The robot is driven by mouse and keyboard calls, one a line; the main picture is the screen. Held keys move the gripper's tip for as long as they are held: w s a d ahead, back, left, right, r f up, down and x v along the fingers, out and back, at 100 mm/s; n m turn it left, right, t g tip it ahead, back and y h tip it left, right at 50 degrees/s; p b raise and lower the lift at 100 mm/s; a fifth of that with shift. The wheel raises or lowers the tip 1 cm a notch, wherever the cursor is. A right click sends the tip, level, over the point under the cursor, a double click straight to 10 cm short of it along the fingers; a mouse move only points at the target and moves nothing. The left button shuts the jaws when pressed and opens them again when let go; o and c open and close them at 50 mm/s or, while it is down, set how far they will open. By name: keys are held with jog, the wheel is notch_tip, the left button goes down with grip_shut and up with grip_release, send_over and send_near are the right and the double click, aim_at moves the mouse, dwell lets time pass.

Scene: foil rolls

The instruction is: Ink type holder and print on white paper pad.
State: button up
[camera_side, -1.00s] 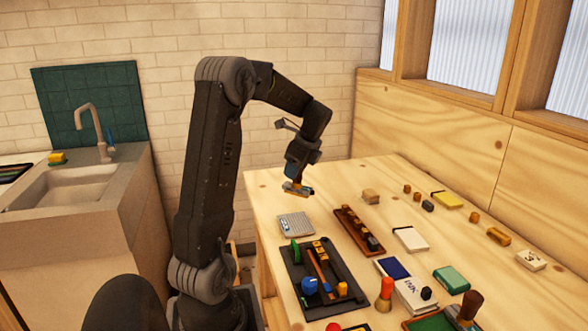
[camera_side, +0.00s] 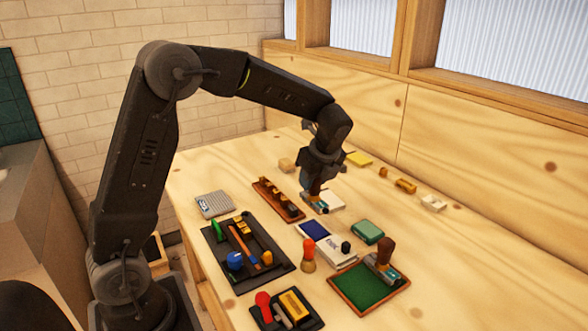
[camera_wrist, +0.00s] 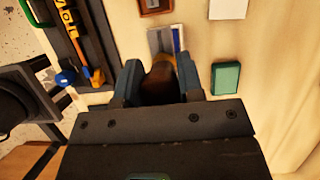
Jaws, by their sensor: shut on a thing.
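My gripper (camera_side: 315,190) is shut on the type holder (camera_side: 317,207), a metallic block held low beneath the jaws. In the wrist view, the blue fingertips (camera_wrist: 160,82) close on its brown rounded handle (camera_wrist: 160,80). The white paper pad (camera_side: 331,198) lies flat just behind and right of the holder in the side view, partly hidden.
A dark tool tray (camera_side: 222,266) and brown type tray (camera_side: 268,187) lie left. A green block (camera_side: 367,231) is at right, also in the wrist view (camera_wrist: 226,78). A brown-handled tool (camera_side: 385,257) stands on a green-topped tray (camera_side: 350,302). A red-handled stamp (camera_side: 308,265) stands close in front.

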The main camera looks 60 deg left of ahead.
aim_at(313, 202)
jog(key=shift+f, duration=2.9)
jog(key=shift+f, duration=0.65)
jog(key=shift+r, duration=0.1)
jog(key=shift+r, duration=3.5)
jog(key=shift+w, duration=0.1)
jog(key=w+a, duration=0.9)
jog(key=w, duration=0.2)
jog(key=shift+w+f, duration=0.1)
jog(key=shift+f, duration=2.7)
jog(key=shift+f, duration=0.45)
